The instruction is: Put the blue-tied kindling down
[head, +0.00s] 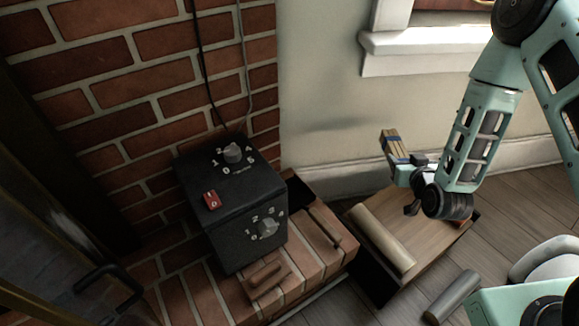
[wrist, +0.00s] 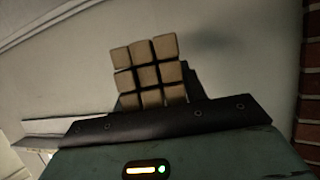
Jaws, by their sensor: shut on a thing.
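The blue-tied kindling (head: 392,143) is a small bundle of pale sticks with a dark blue band. My gripper (head: 402,163) is shut on it and holds it in the air above the wooden box by the wall. In the wrist view the square stick ends of the kindling (wrist: 150,72) face the camera, above the dark edge of my gripper (wrist: 155,122). The blue tie is hidden in the wrist view. The fingertips are small and partly covered in the head view.
A wooden box (head: 380,275) with a pale log (head: 380,238) on top stands below my gripper. A grey cylinder (head: 453,297) lies on the floor. A black control box (head: 232,205) sits on the brick hearth (head: 318,262). A window sill (head: 420,42) juts from the wall.

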